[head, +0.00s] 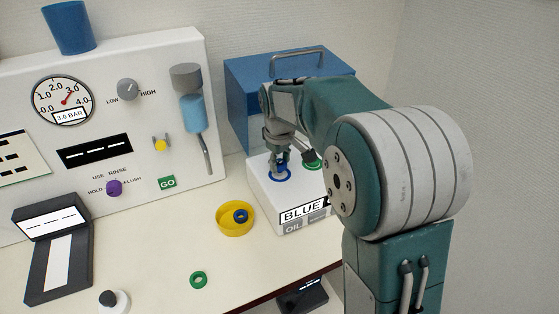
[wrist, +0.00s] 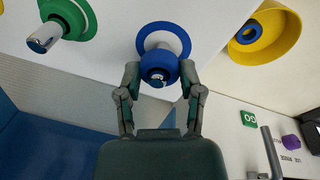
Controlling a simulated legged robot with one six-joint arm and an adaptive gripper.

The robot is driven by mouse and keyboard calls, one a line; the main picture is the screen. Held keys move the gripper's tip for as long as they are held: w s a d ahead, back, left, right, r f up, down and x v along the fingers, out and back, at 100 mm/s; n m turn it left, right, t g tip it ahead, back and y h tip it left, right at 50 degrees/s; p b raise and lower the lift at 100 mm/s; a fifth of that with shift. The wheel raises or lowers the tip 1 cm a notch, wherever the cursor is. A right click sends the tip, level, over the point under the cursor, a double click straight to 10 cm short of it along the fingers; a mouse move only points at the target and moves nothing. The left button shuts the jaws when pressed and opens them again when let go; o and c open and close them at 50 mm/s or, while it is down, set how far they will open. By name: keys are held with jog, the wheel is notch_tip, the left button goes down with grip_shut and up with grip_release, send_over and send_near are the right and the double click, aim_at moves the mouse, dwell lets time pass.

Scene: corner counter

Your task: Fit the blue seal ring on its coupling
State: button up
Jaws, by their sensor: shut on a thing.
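My gripper (wrist: 160,74) is shut on a blue seal ring (wrist: 158,66), one finger on each side. In the head view my gripper (head: 281,158) points down over the white box, above the blue-ringed coupling. The coupling has a blue circle (wrist: 180,38) around its base. Metal shows in the held ring's opening, so the ring is in line with the coupling post or around its tip. I cannot tell how far down it is. The ring looks apart from the base circle. Most of the post is hidden.
A green-marked coupling (wrist: 44,38) stands beside it. A yellow bowl (head: 222,226) holds another blue ring (head: 240,216). A green ring (head: 198,280) lies on the counter. A blue box (head: 238,95) stands behind, and the panel (head: 215,120) is at left.

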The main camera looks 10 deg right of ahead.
jog(key=shift+f, duration=1)
jog(key=o, duration=1.2)
jog(key=shift+c, duration=0.2)
jog(key=shift+o, duration=0.8)
jog(key=shift+r, duration=0.1)
jog(key=shift+r, duration=4.4)
